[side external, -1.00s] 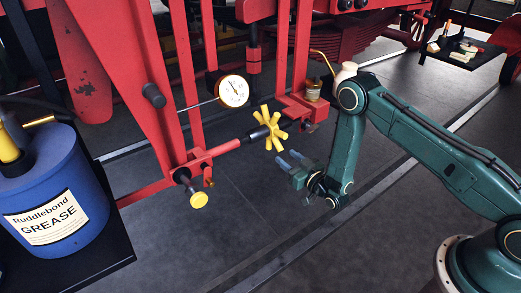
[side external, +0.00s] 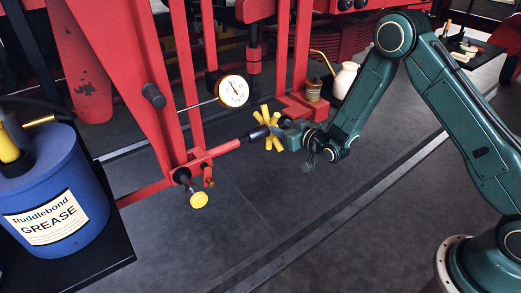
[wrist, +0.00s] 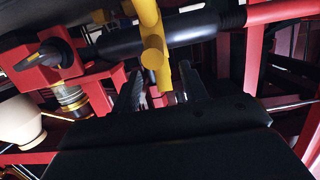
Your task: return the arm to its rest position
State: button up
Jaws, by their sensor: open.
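My gripper (side external: 287,132) is beside the yellow star-shaped handwheel (side external: 269,129) on the end of the red and black shaft. In the side view its fingers overlap the wheel's right side; I cannot tell whether they touch it. In the wrist view my gripper's two dark fingers (wrist: 158,92) stand apart, with the end of a yellow spoke (wrist: 154,55) just above the gap between them. My arm is raised and bent, reaching in from the right.
A dial gauge (side external: 233,91) sits on a rod left of the wheel. A brass-coloured cup (side external: 313,89) and a cream jug (side external: 345,79) stand behind my gripper. A blue grease drum (side external: 48,195) is at left. The floor in front is clear.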

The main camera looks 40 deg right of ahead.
jog(key=s+r+g, duration=0.2)
jog(key=s+r, duration=0.4)
jog(key=r, duration=0.3)
jog(key=s+r+g, duration=0.3)
jog(key=s+r, duration=0.3)
jog(key=r, duration=0.4)
jog(key=s+r+g, duration=0.2)
jog(key=s, duration=1.2)
jog(key=s+r+g, duration=0.1)
jog(key=s+g, duration=0.2)
jog(key=s, duration=1.1)
jog(key=shift+s+r, duration=0.3)
jog(key=shift+r, duration=0.1)
